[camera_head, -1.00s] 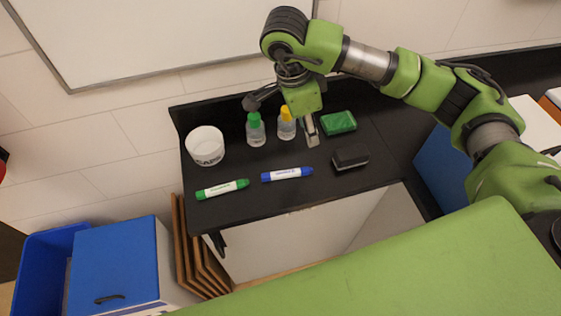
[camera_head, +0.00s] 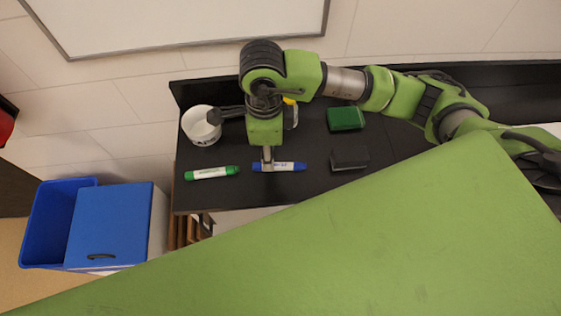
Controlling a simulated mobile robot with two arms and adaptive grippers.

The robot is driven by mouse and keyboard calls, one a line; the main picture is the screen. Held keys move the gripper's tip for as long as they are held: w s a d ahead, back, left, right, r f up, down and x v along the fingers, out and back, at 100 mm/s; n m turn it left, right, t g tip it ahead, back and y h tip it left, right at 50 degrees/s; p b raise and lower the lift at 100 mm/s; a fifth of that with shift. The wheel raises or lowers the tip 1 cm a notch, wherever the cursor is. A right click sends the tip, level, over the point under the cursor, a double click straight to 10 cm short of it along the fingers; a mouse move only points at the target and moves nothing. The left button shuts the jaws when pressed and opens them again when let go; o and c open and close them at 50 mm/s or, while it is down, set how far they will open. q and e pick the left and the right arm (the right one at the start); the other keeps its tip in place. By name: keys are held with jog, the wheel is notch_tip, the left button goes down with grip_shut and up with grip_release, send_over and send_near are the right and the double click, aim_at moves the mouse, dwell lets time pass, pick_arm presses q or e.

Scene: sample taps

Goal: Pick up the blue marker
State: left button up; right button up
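The blue marker (camera_head: 286,167), with a white label, lies flat on the black tabletop, roughly left to right. My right gripper (camera_head: 267,158) points down at the marker's left part, and its fingertips overlap the marker in the picture. I cannot tell whether they touch it or stand above it. The two fingers cannot be told apart, so its opening is unclear. My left gripper is not in view.
A green marker (camera_head: 211,173) lies left of the blue one. A white cup (camera_head: 200,128) stands behind it. A green box (camera_head: 345,118) and a black eraser (camera_head: 349,160) are on the right. A bottle (camera_head: 291,112) is mostly hidden behind my arm. Blue bins (camera_head: 60,215) stand on the floor.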

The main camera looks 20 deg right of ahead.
aim_at(256, 166)
jog(key=shift+a+f+p, duration=0.1)
jog(key=shift+f+p, duration=0.6)
jog(key=shift+f, duration=0.2)
jog(key=f, duration=0.1)
jog(key=f+p, duration=0.1)
jog(key=f, duration=0.1)
jog(key=shift+w+a+f, duration=0.15)
jog(key=shift+w+f, duration=0.05)
jog(key=shift+w, duration=0.05)
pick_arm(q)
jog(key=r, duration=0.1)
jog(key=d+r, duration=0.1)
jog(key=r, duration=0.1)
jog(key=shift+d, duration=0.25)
pick_arm(e)
jog(key=shift+f, duration=0.35)
grip_shut()
